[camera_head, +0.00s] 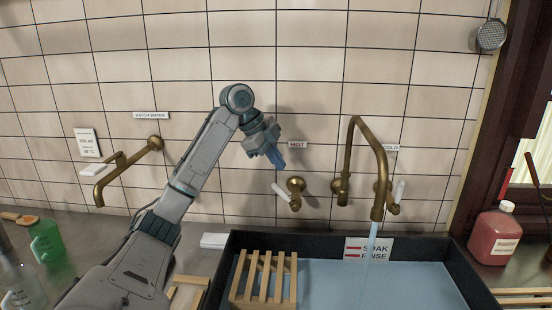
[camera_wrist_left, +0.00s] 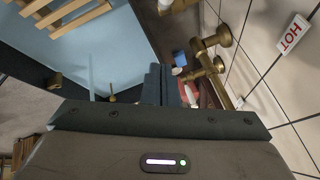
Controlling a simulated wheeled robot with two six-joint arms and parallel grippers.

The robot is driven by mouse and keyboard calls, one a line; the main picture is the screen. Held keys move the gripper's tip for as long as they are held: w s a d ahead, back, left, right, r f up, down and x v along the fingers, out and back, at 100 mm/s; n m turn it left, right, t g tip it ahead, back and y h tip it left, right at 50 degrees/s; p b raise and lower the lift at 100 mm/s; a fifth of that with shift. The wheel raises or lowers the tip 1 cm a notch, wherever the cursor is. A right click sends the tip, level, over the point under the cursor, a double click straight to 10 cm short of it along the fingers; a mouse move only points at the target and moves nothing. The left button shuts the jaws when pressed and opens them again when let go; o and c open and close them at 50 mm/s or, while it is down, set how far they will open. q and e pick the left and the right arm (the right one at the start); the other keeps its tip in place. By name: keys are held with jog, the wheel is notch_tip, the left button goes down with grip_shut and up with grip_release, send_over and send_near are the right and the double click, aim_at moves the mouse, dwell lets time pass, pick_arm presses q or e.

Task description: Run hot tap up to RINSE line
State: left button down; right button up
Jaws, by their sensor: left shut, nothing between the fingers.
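My left gripper (camera_head: 277,160) is shut and empty, in front of the tiled wall just above and left of the hot tap. The hot tap has a white lever (camera_head: 281,192) on a brass body (camera_head: 296,186), below the HOT label (camera_head: 298,145). The fingers look apart from the lever. A brass spout (camera_head: 363,140) pours a thin stream (camera_head: 373,240) into the dark sink (camera_head: 440,250). The SOAK/RINSE sign (camera_head: 384,244) is on the sink's back wall; the water (camera_head: 325,275) lies near its lower edge. The shut fingers (camera_wrist_left: 160,85) also show in the left wrist view.
The cold tap's white lever (camera_head: 399,191) is right of the spout. A wooden rack (camera_head: 265,280) stands in the sink's left side. Another brass tap (camera_head: 125,165) is on the wall at left. A green jug (camera_head: 47,241) and a red bottle (camera_head: 494,236) stand on the counter.

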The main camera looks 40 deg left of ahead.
pick_arm(q)
notch_tip(320, 180, down, 8)
jog(key=w+a+p, duration=0.1)
jog(key=w+p, duration=0.1)
jog(key=shift+w+f+p, duration=0.25)
jog(key=shift+w+p, duration=0.1)
